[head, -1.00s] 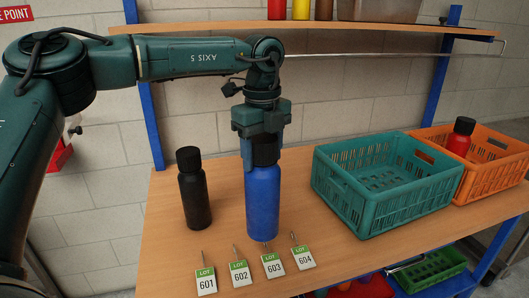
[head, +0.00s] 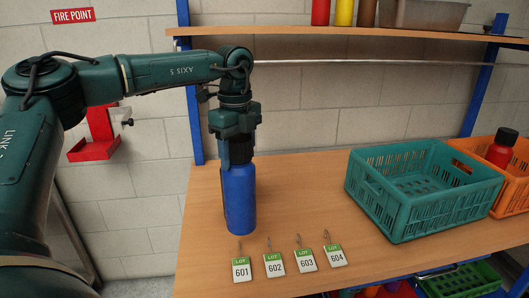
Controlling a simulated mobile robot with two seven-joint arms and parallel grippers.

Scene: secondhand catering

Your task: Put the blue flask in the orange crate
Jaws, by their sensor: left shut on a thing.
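The blue flask (head: 239,200) is upright over the left part of the table, behind the lot tags. My left gripper (head: 238,150) is shut on its dark top from above. I cannot tell whether its base touches the table. The orange crate (head: 515,197) is at the right edge, partly cut off by the frame and partly hidden by the teal crate. A red flask (head: 501,150) with a black cap stands in it. My right gripper is not in view.
The teal crate (head: 400,215), empty, stands between the blue flask and the orange crate. A shelf (head: 300,29) with a rail crosses above. A green crate (head: 465,280) sits below.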

